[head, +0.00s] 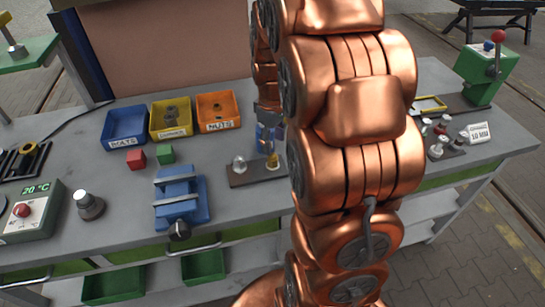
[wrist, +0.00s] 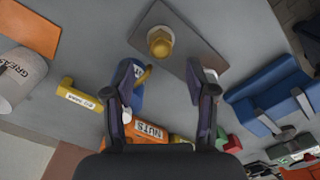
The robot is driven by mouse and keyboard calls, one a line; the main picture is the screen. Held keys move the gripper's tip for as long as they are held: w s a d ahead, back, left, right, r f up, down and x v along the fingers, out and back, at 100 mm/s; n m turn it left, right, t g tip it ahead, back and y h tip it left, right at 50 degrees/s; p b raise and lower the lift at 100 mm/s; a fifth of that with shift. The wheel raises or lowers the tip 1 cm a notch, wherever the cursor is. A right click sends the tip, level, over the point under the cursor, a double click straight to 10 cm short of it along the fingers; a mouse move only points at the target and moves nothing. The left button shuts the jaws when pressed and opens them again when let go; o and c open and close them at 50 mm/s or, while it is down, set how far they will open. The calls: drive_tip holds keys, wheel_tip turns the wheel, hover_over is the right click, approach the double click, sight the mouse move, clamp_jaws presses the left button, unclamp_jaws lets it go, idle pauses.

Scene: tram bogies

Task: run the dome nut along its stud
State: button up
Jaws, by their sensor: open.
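The brass-yellow dome nut (wrist: 160,42) sits near one end of a flat grey plate (wrist: 188,28) in the wrist view. It also shows in the head view (head: 272,161), on the bench left of my arm. The nut covers its stud, so I cannot see the thread. My gripper (wrist: 160,78) is open, its two dark fingers apart with nothing held between them. In the wrist view the nut lies beyond the fingertips, between their lines. In the head view my arm partly hides the gripper, above the plate.
A blue vice (head: 180,198) stands left of the plate, with a red cube (head: 136,158) and a green cube (head: 166,154) behind it. Blue, yellow and orange trays (head: 217,110) stand farther back. A grease can (wrist: 20,75) and a labelled yellow bar (wrist: 82,97) show in the wrist view.

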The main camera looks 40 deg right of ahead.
sight(273, 157)
drive_tip(key=shift+f+p, duration=1.15)
drive_tip(key=shift+f, duration=2.2)
drive_tip(key=shift+c, duration=0.4)
clamp_jaws()
